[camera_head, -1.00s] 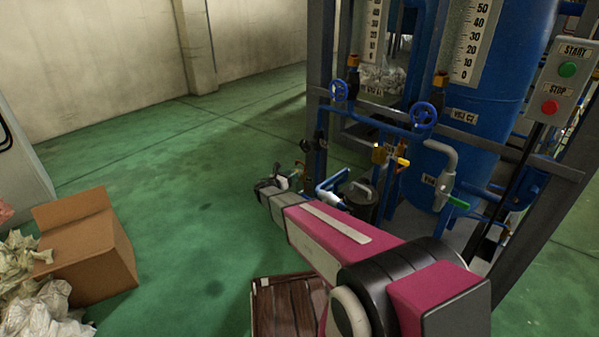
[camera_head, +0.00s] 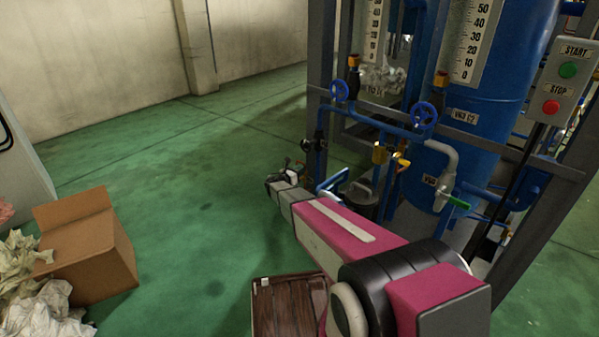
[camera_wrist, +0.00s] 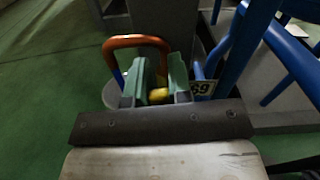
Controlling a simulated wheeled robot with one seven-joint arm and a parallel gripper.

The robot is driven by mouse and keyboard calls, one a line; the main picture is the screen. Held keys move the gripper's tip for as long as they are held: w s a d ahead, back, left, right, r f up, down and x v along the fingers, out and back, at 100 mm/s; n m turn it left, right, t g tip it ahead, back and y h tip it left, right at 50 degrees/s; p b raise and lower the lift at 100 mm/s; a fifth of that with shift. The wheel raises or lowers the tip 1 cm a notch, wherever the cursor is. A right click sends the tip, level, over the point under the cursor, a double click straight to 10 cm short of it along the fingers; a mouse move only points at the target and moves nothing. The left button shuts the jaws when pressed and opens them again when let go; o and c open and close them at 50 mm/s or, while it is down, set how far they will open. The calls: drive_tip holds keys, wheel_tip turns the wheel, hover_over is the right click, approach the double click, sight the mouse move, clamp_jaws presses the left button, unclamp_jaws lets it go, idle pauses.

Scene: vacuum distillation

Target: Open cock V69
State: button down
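Contact between the fingers and that part cannot be made out. An orange-red bent bar (camera_wrist: 138,41) arches behind and left of the fingers. The shape of the cock's handle is mostly hidden by the fingers. In the head view, the end of my arm is low beside the pipe frame, and its fingertips are too small to judge.
Blue pipes (camera_wrist: 285,50) rise close on the right of my gripper. In the head view, a blue tank (camera_head: 480,130), a blue handwheel (camera_head: 424,115) and a green-handled cock (camera_head: 455,201) stand right. A cardboard box (camera_head: 90,245) lies left. Green floor between is free.

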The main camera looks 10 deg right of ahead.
drive_tip(key=shift+s+d+m, duration=0.15)
drive_tip(key=shift+s+m, duration=0.1)
drive_tip(key=shift+m, duration=0.45)
drive_tip(key=c, duration=1)
unclamp_jaws()
drive_tip(key=shift+c, duration=0.2)
drive_tip(key=v, duration=1)
drive_tip(key=shift+s+a, duration=0.25)
drive_tip(key=shift+a, duration=0.05)
